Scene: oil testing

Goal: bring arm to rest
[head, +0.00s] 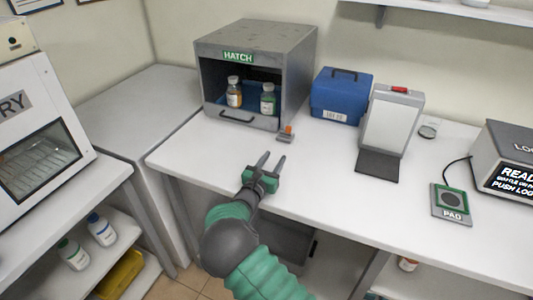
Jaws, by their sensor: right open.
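My right gripper (270,164) is open and empty over the front edge of the white table (310,175). Its two dark fingers point away from me, toward the hatch box. My green and grey right arm comes up from the bottom of the view. My left gripper is not in view.
A grey hatch box (289,75) with two bottles (234,92) (268,100) stands behind the gripper. A small orange-topped item (286,133) lies close ahead. A blue case (341,95), a white panel stand (391,125), a pad (452,203) and a display box (508,160) stand rightward.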

